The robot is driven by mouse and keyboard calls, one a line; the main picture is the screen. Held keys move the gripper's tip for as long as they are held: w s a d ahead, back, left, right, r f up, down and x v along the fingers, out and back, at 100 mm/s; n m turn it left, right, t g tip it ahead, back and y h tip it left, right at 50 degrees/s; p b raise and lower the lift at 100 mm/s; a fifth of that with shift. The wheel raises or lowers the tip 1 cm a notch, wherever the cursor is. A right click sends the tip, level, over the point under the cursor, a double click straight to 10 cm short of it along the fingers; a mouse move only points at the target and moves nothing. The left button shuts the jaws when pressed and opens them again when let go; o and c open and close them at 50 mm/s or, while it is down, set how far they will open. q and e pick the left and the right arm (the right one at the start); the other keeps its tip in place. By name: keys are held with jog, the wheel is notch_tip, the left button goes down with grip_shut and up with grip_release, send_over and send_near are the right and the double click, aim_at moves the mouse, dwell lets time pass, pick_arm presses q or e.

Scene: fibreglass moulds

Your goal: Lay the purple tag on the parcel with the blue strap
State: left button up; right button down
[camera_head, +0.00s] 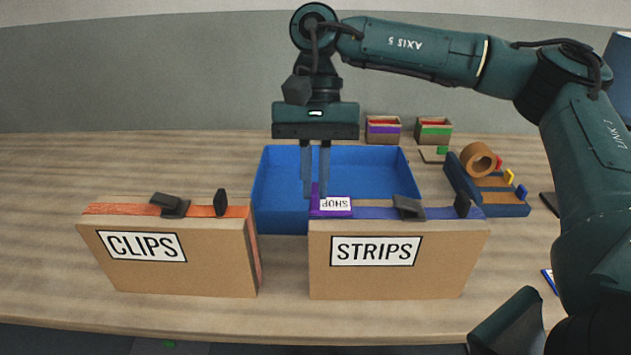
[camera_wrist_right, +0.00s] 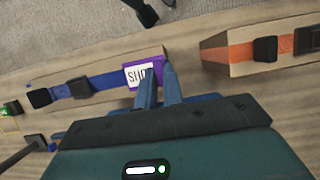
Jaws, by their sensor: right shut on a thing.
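The purple tag (camera_head: 318,209), with a white "SHOP" label, is at the left end of the top of the parcel marked STRIPS (camera_head: 396,271). This parcel has a blue strap (camera_head: 373,213) along its top. My right gripper (camera_head: 316,192) points down and is shut on the tag's edge. The right wrist view shows the tag (camera_wrist_right: 159,66) at the fingertips, over the parcel's end and in line with the blue strap (camera_wrist_right: 104,82). I cannot tell whether the tag touches the parcel top. My left gripper is not in view.
A parcel marked CLIPS (camera_head: 190,271) with an orange strap (camera_head: 124,209) stands to the left. A blue bin (camera_head: 281,172) is behind the parcels. A tape roll (camera_head: 479,159) on a blue holder (camera_head: 507,211) is at right. Two small boxes (camera_head: 383,137) stand at the back.

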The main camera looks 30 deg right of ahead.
jog(key=shift+f, duration=0.55)
jog(key=shift+f, duration=0.1)
jog(key=c, duration=2)
grip_release()
jog(key=o, duration=0.5)
jog(key=shift+c, duration=0.2)
jog(key=shift+r, duration=0.3)
jog(key=p+v, duration=0.1)
jog(key=v, duration=1)
jog(key=shift+w+r, duration=0.25)
jog(key=shift+r, duration=0.05)
